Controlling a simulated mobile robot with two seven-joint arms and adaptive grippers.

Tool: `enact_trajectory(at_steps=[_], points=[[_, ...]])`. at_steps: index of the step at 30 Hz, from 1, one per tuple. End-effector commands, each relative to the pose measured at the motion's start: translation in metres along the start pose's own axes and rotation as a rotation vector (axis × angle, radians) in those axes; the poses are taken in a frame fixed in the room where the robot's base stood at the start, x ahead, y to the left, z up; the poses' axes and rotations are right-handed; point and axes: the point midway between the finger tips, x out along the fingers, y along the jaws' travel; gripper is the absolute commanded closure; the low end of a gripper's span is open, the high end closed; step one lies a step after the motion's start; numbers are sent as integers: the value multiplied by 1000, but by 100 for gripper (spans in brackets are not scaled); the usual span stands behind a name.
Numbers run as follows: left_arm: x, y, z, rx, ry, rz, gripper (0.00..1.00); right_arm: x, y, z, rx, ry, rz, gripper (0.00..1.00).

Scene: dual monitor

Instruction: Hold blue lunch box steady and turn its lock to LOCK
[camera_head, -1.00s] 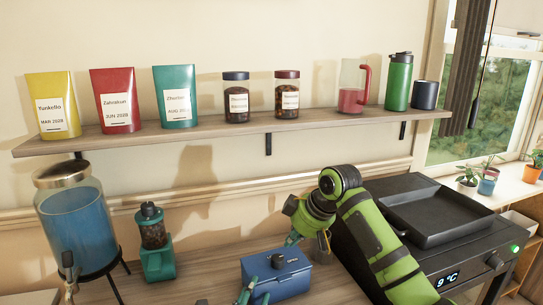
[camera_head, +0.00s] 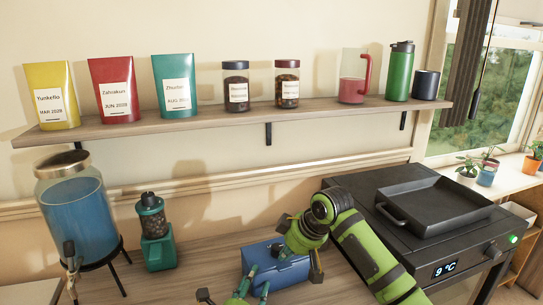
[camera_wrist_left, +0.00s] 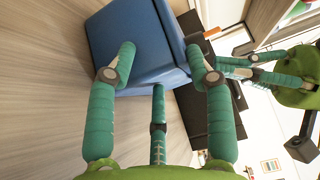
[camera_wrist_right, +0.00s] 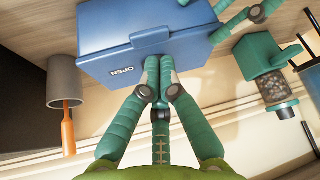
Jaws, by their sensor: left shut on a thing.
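The blue lunch box (camera_head: 285,270) sits on the wooden counter. My left gripper (camera_head: 258,282) is shut on the box near its left end in the head view, with fingers on two sides in the left wrist view (camera_wrist_left: 160,55).
A black appliance with a tray (camera_head: 440,205) stands to the right. A teal grinder (camera_head: 155,232) and a blue drink dispenser (camera_head: 78,218) stand to the left. A grey cup with an orange-handled tool (camera_wrist_right: 67,84) is close to the box. A loaded shelf (camera_head: 230,115) runs above.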

Motion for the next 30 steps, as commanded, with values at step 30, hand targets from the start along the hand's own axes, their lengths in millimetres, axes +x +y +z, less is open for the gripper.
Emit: enact_trajectory(at_steps=[30], points=[[-6, 20, -2, -2, 2, 36, 100, 5, 3, -4, 1, -1, -1, 100]])
